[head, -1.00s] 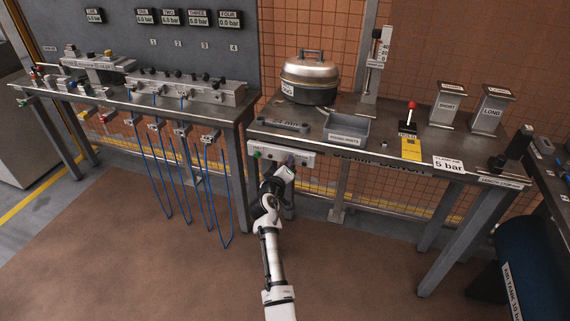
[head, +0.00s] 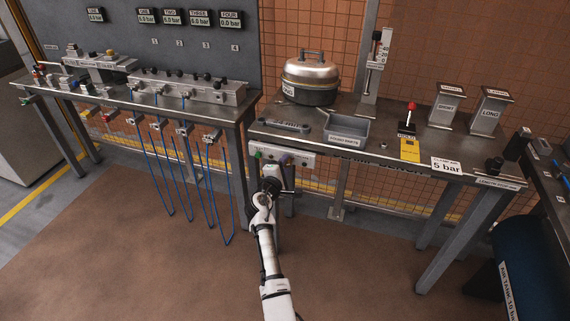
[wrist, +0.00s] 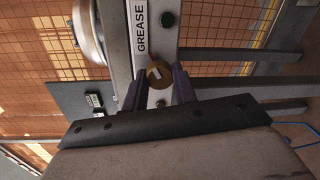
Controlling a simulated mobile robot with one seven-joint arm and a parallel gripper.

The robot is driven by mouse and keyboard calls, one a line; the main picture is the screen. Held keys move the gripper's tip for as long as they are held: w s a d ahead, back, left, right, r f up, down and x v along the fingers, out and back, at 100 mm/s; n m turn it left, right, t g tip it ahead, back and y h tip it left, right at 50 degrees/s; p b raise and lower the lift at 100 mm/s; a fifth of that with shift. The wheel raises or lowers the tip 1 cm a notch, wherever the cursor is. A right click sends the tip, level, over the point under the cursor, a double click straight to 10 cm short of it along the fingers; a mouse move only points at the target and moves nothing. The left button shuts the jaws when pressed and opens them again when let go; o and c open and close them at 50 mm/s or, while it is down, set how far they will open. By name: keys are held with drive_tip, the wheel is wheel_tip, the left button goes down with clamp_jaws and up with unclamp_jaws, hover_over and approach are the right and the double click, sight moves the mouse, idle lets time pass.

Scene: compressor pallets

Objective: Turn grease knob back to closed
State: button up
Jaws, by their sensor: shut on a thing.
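The grease knob (wrist: 159,73) is a round brass knob with a pale mark on its face, in the wrist view. It sits on a light grey panel (wrist: 147,50) labelled GREASE. The two purple fingers of my gripper (wrist: 159,85) stand on either side of the knob, shut on it. In the head view, my gripper (head: 286,165) is at the front panel (head: 268,153) below the right bench's edge. The knob is too small and covered there to make out.
Blue hoses (head: 205,190) hang from the left bench. The floor in front is clear.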

drive_tip(key=n+p, duration=0.2)
drive_tip(key=n, duration=0.4)
drive_tip(key=n+h+p, duration=0.1)
drive_tip(key=n, duration=0.4)
drive_tip(key=shift+f+n+t+p, duration=0.15)
drive_tip(key=shift+n+t+p, duration=0.15)
drive_tip(key=shift+n+p, duration=0.1)
idle(0.4)
drive_tip(key=o, duration=1)
drive_tip(key=shift+c, duration=0.2)
drive_tip(key=shift+s, duration=0.1)
drive_tip(key=b+v, duration=0.1)
drive_tip(key=v, duration=1.2)
drive_tip(key=shift+s+a+b, duration=0.2)
drive_tip(key=shift+s+b, duration=0.05)
drive_tip(key=shift+b, duration=0.1)
drive_tip(key=shift+f, duration=0.15)
